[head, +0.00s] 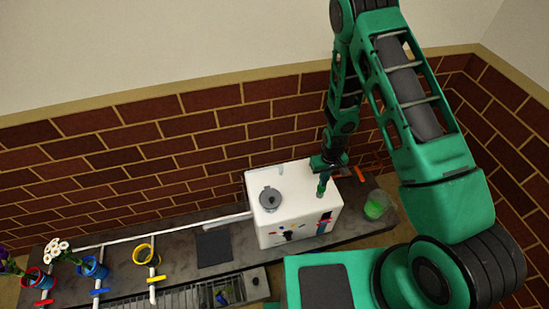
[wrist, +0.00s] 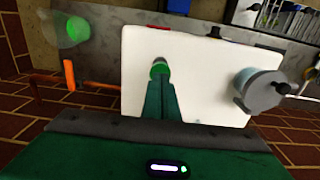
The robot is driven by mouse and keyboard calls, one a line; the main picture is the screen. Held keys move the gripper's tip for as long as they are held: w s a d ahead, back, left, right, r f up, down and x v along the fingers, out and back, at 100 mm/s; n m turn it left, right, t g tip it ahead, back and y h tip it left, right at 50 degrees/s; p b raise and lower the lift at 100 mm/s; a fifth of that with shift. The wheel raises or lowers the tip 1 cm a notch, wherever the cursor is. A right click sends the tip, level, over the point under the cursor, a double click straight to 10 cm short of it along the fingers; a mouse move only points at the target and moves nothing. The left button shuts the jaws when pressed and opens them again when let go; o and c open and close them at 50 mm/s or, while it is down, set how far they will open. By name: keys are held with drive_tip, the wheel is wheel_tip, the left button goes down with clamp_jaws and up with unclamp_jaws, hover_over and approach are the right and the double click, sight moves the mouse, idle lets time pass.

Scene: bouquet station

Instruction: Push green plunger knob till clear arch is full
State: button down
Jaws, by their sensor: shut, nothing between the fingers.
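A white box (head: 292,205) stands on the dark bench, with a grey round lidded part (head: 270,198) on its top. My gripper (head: 322,188) is shut and points down at the box top, near its right side. In the wrist view the shut fingers (wrist: 161,82) reach to a round green knob (wrist: 160,69) on the white box (wrist: 205,85). The fingertips overlap the knob in the picture; I cannot tell whether they touch it. A small pale piece (head: 281,171) at the box's back edge may be the clear arch; its fill cannot be told.
A clear jar with green contents (head: 376,205) stands right of the box, near an orange rod (head: 360,174). A white pipe (head: 150,235) runs left along the bench. Red, blue and yellow rings (head: 146,254) and flowers (head: 58,250) are at left. A brick wall is behind.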

drive_tip(key=shift+f, duration=0.1)
drive_tip(key=shift+f, duration=1.7)
drive_tip(key=shift+r, duration=2.3)
drive_tip(key=shift+f, duration=2.25)
drive_tip(key=shift+r, duration=2.3)
drive_tip(key=shift+f, duration=0.15)
